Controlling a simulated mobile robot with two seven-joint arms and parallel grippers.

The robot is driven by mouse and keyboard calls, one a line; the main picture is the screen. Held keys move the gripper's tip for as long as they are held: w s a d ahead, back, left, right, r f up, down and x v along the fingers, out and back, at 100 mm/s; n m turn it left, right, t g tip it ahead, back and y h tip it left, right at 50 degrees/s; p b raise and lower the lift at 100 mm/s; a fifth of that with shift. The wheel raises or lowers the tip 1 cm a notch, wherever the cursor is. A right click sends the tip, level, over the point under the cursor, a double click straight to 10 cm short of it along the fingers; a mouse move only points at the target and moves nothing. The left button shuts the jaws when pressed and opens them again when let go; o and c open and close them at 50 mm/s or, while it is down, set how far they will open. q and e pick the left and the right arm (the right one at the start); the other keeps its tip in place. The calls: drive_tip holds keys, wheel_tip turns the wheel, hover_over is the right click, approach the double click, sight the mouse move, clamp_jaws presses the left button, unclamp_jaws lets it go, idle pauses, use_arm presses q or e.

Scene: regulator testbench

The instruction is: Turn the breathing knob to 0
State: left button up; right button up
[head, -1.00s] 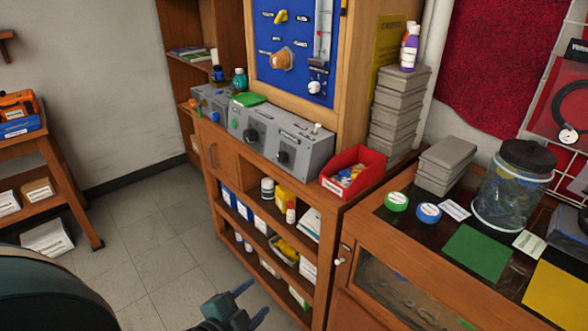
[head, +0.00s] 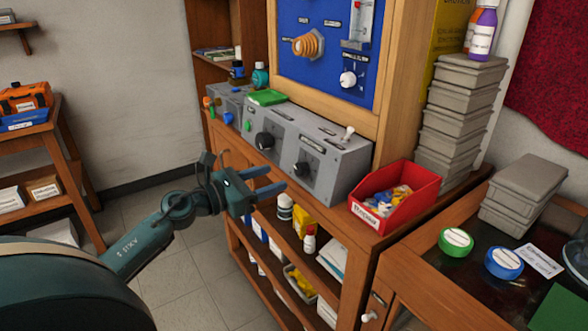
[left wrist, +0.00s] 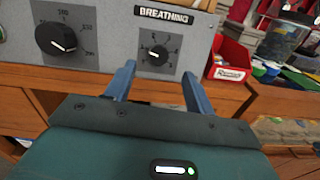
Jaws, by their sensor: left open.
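The breathing knob (left wrist: 158,55) is a small black dial under a "BREATHING" label on a grey panel in the left wrist view. Its white pointer mark points to the left; the small scale digits around it are hard to read. In the head view the knob (head: 305,169) is on the right part of the grey unit (head: 340,171) on the wooden cabinet. My left gripper (head: 276,180) is open and empty in front of the cabinet, short of the unit and apart from the knob. In the left wrist view its two blue fingers (left wrist: 159,72) flank the knob's lower side.
A larger black dial (left wrist: 57,40) is left of the breathing knob. A red bin (head: 396,198) stands right of the unit, and a toggle switch (head: 349,132) sits on top. Open shelves (head: 300,255) with bottles lie below.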

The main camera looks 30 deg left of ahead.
sight(298, 168)
use_arm(q)
drive_tip(key=p+x, duration=0.1)
drive_tip(key=x, duration=0.5)
drive_tip(key=shift+w, duration=0.15)
drive_tip(key=shift+w+d, duration=0.2)
drive_tip(key=shift+w, duration=0.2)
use_arm(e)
drive_tip(key=shift+w+a+f, duration=0.15)
drive_tip(key=shift+a+f, duration=0.15)
use_arm(q)
drive_tip(key=shift+c, duration=0.5)
drive_tip(key=c, duration=0.9)
use_arm(e)
drive_tip(key=shift+w+r, duration=0.1)
drive_tip(key=shift+r, duration=0.25)
drive_tip(key=shift+r, duration=0.1)
